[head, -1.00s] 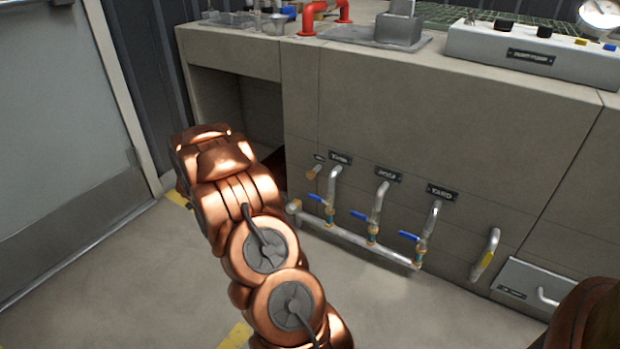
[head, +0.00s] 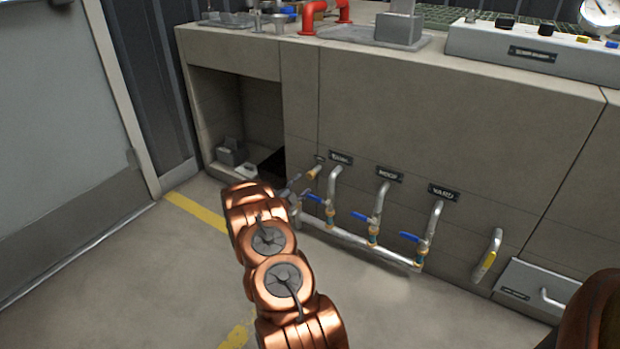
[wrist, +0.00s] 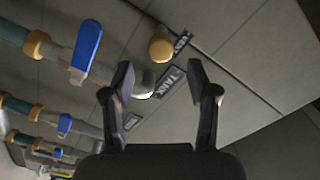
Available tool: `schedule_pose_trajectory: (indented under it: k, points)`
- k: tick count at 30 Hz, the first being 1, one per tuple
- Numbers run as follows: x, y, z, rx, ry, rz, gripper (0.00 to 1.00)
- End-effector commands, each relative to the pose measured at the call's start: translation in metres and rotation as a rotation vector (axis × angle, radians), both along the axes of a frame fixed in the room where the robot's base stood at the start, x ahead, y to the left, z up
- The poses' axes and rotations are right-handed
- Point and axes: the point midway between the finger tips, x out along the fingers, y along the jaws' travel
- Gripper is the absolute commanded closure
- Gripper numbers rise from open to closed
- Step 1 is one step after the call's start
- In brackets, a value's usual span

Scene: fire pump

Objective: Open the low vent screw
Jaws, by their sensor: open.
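The low vent screw appears as a small brass knob (head: 314,173) on the low panel, left of the tagged pipes and below a small dark tag. In the wrist view the brass knob (wrist: 161,46) is ahead of my gripper (wrist: 159,78), past the fingertips and roughly centred between them. My gripper (head: 296,187) is open and empty, close to the knob's left in the head view. I see no contact. The small tag (wrist: 181,41) beside the knob is partly hidden, and its lettering is not readable.
Several pipes with blue-handled valves (head: 313,198) run right of the knob to a low horizontal pipe (head: 345,238). In the wrist view a blue handle (wrist: 88,46) is left of my gripper. An open recess (head: 215,110) is at the left. Clear floor (head: 130,260) lies in front.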

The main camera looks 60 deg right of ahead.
Motion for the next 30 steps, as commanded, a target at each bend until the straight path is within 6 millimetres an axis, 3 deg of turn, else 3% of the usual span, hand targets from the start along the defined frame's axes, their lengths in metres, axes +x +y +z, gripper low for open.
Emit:
schedule_pose_trajectory:
  k: [13,27,30]
  points:
    - [0.003,-0.059,0.000,-0.002,-0.003,0.000,0.41]
    - [0.003,-0.069,0.001,0.002,0.001,0.002,0.41]
    - [0.003,-0.069,0.001,0.002,0.001,0.002,0.52]
